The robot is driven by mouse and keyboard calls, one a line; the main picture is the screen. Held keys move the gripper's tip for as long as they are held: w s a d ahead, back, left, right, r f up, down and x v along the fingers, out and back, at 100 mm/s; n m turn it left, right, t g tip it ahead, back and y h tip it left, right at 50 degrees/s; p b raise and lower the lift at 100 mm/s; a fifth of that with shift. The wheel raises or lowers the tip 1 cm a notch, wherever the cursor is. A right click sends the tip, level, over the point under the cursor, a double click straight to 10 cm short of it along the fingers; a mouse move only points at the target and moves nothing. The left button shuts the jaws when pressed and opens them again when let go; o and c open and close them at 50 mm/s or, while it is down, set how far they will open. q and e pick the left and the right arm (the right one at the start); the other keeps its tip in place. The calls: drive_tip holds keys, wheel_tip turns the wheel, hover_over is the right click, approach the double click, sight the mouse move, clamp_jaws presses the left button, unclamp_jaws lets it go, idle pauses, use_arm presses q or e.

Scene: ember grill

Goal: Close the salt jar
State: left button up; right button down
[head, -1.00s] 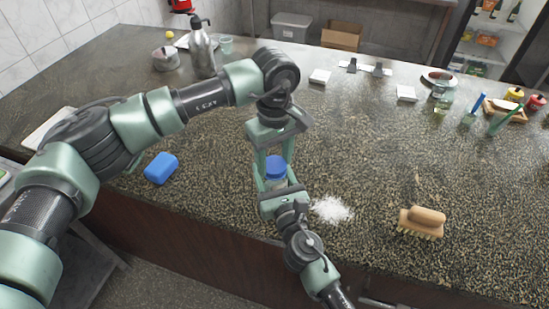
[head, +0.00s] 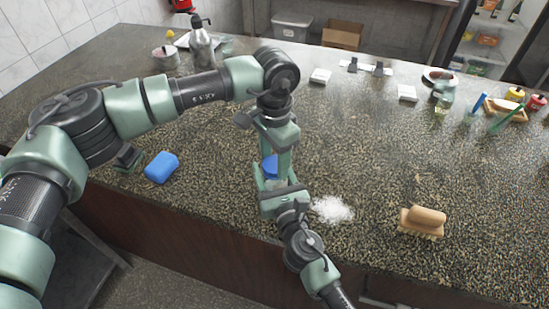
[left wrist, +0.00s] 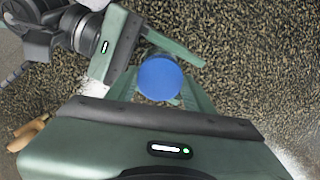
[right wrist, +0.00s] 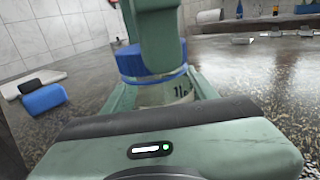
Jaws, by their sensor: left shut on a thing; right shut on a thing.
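The salt jar (right wrist: 165,96) stands upright near the counter's front edge, clear-walled with a label. Its blue lid (right wrist: 140,64) sits on top of it in the right wrist view; how tightly it is seated I cannot tell. The lid also shows in the head view (head: 269,166) and from above in the left wrist view (left wrist: 160,78). My left gripper (head: 277,162) points down from above and is shut on the lid. One of its fingers hides part of the lid. My right gripper (head: 274,182) comes from the front and is shut on the jar's body, hiding much of it.
Spilled white salt (head: 332,209) lies right of the jar. A wooden brush (head: 422,222) lies farther right, and a blue block (head: 161,168) lies left. A metal bottle (head: 201,45) stands at the back left. The counter behind the jar is mostly clear.

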use_arm(q)
drive_tip(key=o, duration=1.3)
drive_tip(key=shift+r, duration=2.3)
drive_tip(key=shift+c, duration=0.4)
